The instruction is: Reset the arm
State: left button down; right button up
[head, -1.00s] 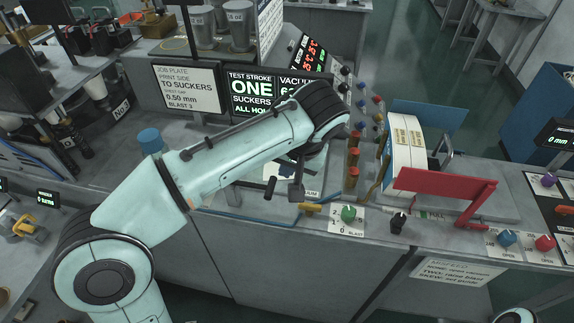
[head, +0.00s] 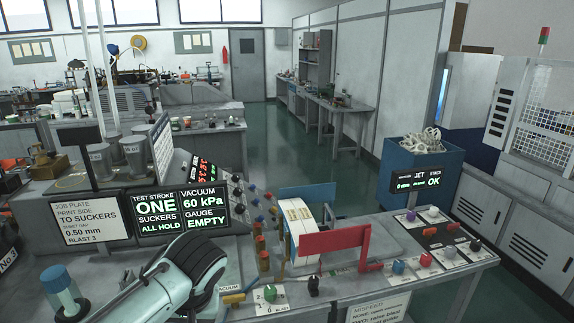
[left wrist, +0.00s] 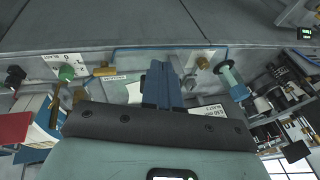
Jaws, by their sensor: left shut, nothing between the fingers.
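My left arm (head: 165,290) shows at the lower left of the head view, over the front of the machine bench. Its fingers are not clear in that view. In the left wrist view my left gripper (left wrist: 163,86) shows its two dark blue fingers close together, with nothing between them. They are above the bench top, near the vacuum label and apart from the knobs. My right gripper is not in view.
A blue-capped cylinder (head: 62,287) stands left of my arm. A green knob (head: 270,293) and yellow lever (head: 234,298) are to its right. A red plate (head: 334,243) stands farther right. Display screens (head: 152,215) are behind the arm. The floor aisle beyond is clear.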

pick_arm(q)
jog(key=w+d+f+m+g+h, duration=0.1)
jog(key=d+f+m+g+h, duration=0.15)
jog(key=f, duration=1.15)
jog(key=w+d+f+m+g+h, duration=0.15)
jog(key=d+f, duration=0.25)
jog(key=f, duration=1.1)
jog(key=s+d+f+n+h, duration=0.1)
jog(key=s+f+h, duration=0.1)
jog(key=s+f, duration=0.5)
jog(key=s+f+n+h, duration=0.15)
jog(key=s+f, duration=0.25)
jog(key=f, duration=0.5)
jog(key=s+f+n, duration=0.1)
jog(key=s+f, duration=0.3)
jog(key=s, duration=0.3)
jog(key=s+a+f+n, duration=0.1)
jog(key=s+f+n, duration=0.1)
jog(key=s+f, duration=0.2)
jog(key=s, duration=0.3)
jog(key=shift+a+f+t, duration=0.2)
jog(key=shift+f+t, duration=0.1)
jog(key=shift+f, duration=0.1)
jog(key=shift+n, duration=0.25)
